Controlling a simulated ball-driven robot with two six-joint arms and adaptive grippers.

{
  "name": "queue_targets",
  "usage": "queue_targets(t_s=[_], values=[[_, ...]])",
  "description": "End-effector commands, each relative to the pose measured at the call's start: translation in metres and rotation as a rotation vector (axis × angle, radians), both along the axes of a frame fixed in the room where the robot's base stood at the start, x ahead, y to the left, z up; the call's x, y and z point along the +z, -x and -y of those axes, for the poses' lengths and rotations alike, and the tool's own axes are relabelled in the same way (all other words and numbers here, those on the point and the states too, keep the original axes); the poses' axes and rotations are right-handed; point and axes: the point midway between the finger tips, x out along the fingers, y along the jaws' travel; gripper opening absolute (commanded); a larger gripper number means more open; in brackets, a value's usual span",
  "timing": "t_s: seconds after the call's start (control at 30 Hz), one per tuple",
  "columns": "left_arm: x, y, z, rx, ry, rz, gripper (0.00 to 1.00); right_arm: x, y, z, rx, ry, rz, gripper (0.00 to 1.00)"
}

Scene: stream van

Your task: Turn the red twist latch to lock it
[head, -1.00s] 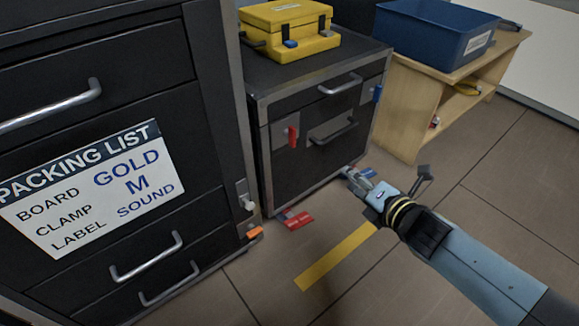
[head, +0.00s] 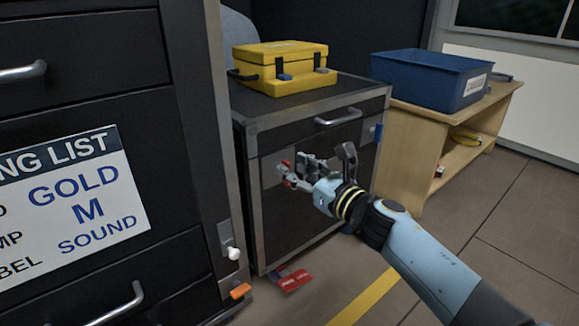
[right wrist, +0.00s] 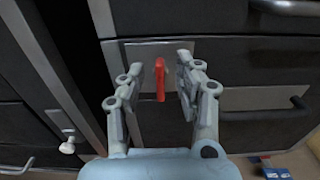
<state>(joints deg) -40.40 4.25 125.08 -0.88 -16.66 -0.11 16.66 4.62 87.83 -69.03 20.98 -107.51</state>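The red twist latch (right wrist: 160,80) is upright on a grey plate (right wrist: 140,52) on the front of the black case. In the right wrist view it stands between the two fingers of my right gripper (right wrist: 158,84), nearer the right finger. The fingers are apart; whether one touches the latch I cannot tell. In the head view my right gripper (head: 290,174) is in front of the case and hides most of the latch, with only a bit of red showing. My left gripper is in neither view.
A yellow case (head: 285,68) sits on top of the black case (head: 300,232). A taller black cabinet (head: 180,170) with a packing list stands close on the left. A blue bin (head: 420,80) is on a wooden shelf (head: 395,150) to the right. Red cards (head: 293,281) lie on the floor.

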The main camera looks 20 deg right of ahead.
Motion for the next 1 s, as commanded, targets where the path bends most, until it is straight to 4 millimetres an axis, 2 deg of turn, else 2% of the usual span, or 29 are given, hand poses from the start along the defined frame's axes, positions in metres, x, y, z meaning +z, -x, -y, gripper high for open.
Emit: queue_targets(t_s=[0.1,0.2,0.5,0.53,0.7,0.8,1.0], values=[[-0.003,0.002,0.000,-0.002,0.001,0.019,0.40,-0.001,-0.016,-0.006,-0.001,-0.001,0.000,0.34],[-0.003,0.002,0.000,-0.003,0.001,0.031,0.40,-0.001,-0.023,-0.008,-0.001,-0.002,-0.002,0.34],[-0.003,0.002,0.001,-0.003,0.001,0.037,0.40,-0.001,-0.025,-0.009,-0.001,-0.002,-0.002,0.34],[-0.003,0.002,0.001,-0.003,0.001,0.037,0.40,-0.001,-0.025,-0.009,-0.001,-0.002,-0.002,0.32],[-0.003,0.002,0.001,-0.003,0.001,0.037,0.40,-0.001,-0.025,-0.009,-0.001,-0.002,-0.002,0.10],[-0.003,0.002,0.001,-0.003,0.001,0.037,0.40,-0.001,-0.025,-0.009,-0.001,-0.002,-0.002,0.00],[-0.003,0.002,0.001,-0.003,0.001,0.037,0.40,-0.001,-0.025,-0.009,-0.001,-0.003,-0.001,0.00]])
